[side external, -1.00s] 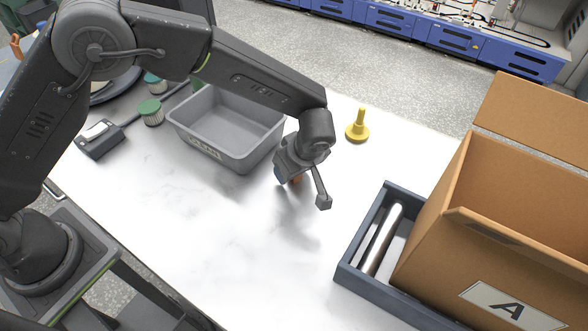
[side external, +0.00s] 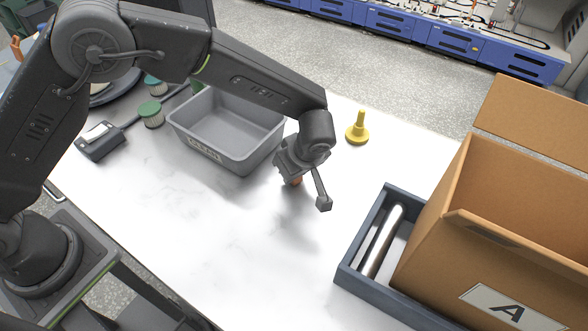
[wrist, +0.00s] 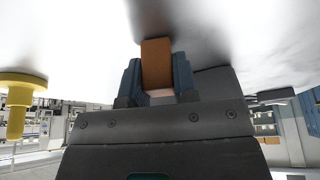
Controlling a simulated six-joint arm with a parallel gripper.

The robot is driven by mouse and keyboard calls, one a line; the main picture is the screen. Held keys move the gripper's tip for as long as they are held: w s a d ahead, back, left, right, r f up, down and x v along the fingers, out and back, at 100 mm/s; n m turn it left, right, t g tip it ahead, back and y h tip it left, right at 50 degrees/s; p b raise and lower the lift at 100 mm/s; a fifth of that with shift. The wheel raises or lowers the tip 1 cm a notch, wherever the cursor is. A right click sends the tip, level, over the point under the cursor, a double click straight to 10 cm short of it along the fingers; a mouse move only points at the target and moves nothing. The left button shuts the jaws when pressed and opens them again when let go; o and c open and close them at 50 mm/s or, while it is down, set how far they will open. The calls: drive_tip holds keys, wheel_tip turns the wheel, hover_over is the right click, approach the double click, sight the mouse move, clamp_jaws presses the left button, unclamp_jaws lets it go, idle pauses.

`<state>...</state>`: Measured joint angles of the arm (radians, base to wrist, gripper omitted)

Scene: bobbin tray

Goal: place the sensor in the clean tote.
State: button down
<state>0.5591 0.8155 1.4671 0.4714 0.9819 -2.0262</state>
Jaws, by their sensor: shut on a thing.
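My gripper (side external: 291,179) is over the white table, just right of the clean tote. It is shut on a small orange-brown block, apparently the sensor (side external: 296,182), which mostly hides under the gripper in the side view. In the wrist view the sensor (wrist: 156,62) sits between the two blue fingers of my gripper (wrist: 158,78). The clean tote (side external: 235,160) is a grey open bin with a label on its front wall; the visible part of its inside looks empty. I cannot tell exactly how high the sensor is above the table.
A yellow knobbed peg (side external: 358,130) stands behind and right of my gripper. At right are a blue-grey tray (side external: 347,272) with a silver cylinder (side external: 383,240) and an open cardboard box (side external: 440,240) marked A.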

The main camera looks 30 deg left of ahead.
drive_tip(key=shift+r, duration=0.65)
wheel_tip(320, 180, up, 3)
drive_tip(key=shift+r, duration=0.1)
drive_tip(key=s+a+r+n+g, duration=0.1)
drive_tip(key=a+r+n, duration=0.15)
drive_tip(key=a, duration=1.15)
drive_tip(key=s+a+r+n+g, duration=0.15)
drive_tip(key=a+r, duration=0.25)
drive_tip(key=a, duration=0.9)
hover_over(235, 140)
drive_tip(key=d, duration=0.1)
drive_tip(key=shift+t+y, duration=0.3)
drive_tip(key=shift+t, duration=0.15)
drive_tip(key=f, duration=0.6)
drive_tip(key=shift+d+f, duration=0.15)
drive_tip(key=shift+d, duration=0.05)
drive_tip(key=shift+f, duration=2)
drive_tip(key=shift+f, duration=0.15)
drive_tip(key=c, duration=0.9)
unclamp_jaws()
